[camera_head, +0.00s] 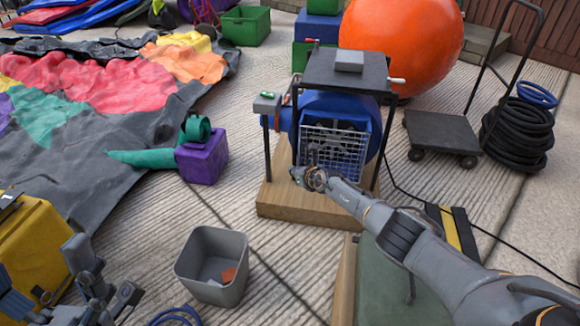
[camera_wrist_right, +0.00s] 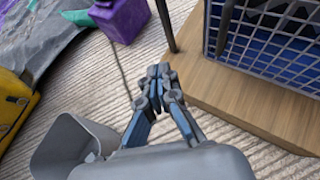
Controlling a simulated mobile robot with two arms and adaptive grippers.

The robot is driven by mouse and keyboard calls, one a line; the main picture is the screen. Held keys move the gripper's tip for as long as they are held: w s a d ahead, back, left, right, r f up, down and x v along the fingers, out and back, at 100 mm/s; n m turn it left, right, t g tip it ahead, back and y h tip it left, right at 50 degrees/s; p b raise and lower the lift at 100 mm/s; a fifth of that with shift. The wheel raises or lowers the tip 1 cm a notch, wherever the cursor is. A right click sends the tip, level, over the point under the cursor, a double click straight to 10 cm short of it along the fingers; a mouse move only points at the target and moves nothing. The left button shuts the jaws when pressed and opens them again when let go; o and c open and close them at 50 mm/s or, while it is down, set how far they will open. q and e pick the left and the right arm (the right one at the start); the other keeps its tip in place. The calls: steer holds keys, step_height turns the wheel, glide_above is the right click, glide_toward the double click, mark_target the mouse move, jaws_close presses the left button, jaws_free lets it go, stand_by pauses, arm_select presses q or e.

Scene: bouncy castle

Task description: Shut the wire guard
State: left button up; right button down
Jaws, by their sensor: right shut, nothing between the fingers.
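The wire guard (camera_head: 345,165) is a pale metal grid in front of the dark fan opening of the blue blower (camera_head: 372,118). I cannot tell whether it sits flush against the blower. In the right wrist view the guard (camera_wrist_right: 275,45) shows at upper right, with blue behind its bars. My right gripper (camera_head: 308,176) is shut and empty, near the guard's lower left corner in the head view. In the wrist view its closed fingertips (camera_wrist_right: 158,72) are left of the guard, apart from it. My left gripper (camera_head: 105,285) is at lower left, its fingers spread, far from the blower.
The blower stands on a wooden base (camera_head: 290,203) under a dark table-like frame (camera_head: 318,72) with thin legs. A grey bin (camera_head: 213,262) and purple block (camera_head: 203,160) are left of it. A cart (camera_head: 440,132) and coiled hose (camera_head: 520,125) stand right. A black cable crosses the paving.

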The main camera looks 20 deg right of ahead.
arm_select(q)
steer(key=w+d+f+g+y+p, duration=0.1)
steer(key=w+f+g+p, duration=0.15)
steer(key=w+g, duration=0.35)
steer(key=w+f+g+y+p, duration=0.2)
steer(key=f+g, duration=0.3)
steer(key=f, duration=0.4)
steer(key=w+a+f+g+y+p, duration=0.1)
steer(key=w+f+g+y+p, duration=0.1)
steer(key=f+g, duration=0.3)
step_height(320, 180, down, 4)
steer(key=shift+w+a+f+g+y, duration=0.2)
steer(key=shift+w+g+y, duration=0.1)
steer(key=shift+g+y, duration=0.1)
arm_select(e)
steer(key=s+a+r, duration=0.2)
steer(key=s, duration=0.1)
steer(key=shift+a, duration=0.4)
